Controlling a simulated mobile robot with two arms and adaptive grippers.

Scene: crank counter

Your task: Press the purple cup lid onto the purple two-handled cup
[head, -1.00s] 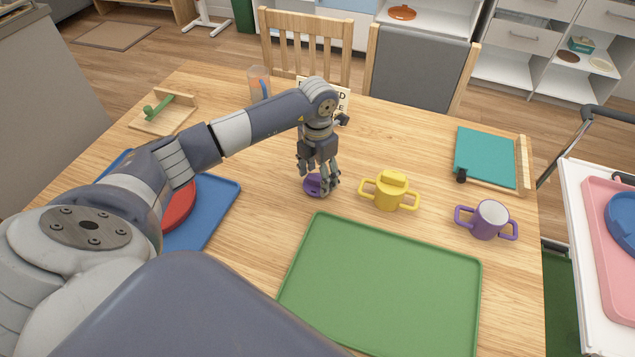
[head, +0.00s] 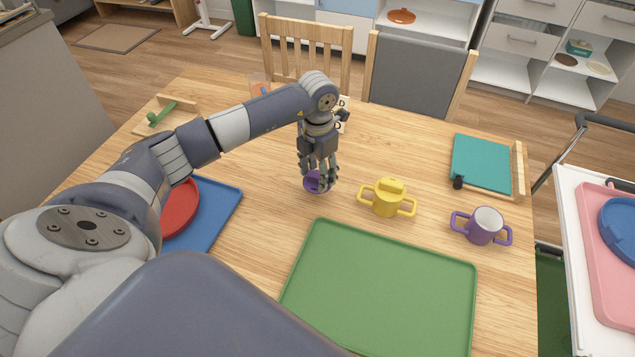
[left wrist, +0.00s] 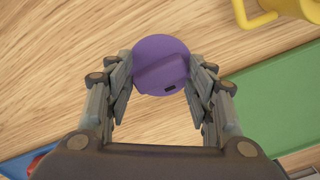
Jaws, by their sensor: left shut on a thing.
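The purple cup lid (head: 315,183) is between the fingers of my left gripper (head: 319,181), on or just above the wooden table. In the left wrist view the round lid (left wrist: 160,66) has a raised ridge, and both fingers of the gripper (left wrist: 160,80) close on its sides. The purple two-handled cup (head: 484,226) stands upright and open on the table to the right, its white inside showing. The left gripper is well to the left of the cup. My right gripper is not in view.
A yellow lidded two-handled cup (head: 388,199) stands between the lid and the purple cup. A green tray (head: 380,290) lies in front. A blue tray (head: 221,205) with a red plate (head: 180,208) is at left. A teal board (head: 482,162) is at the back right.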

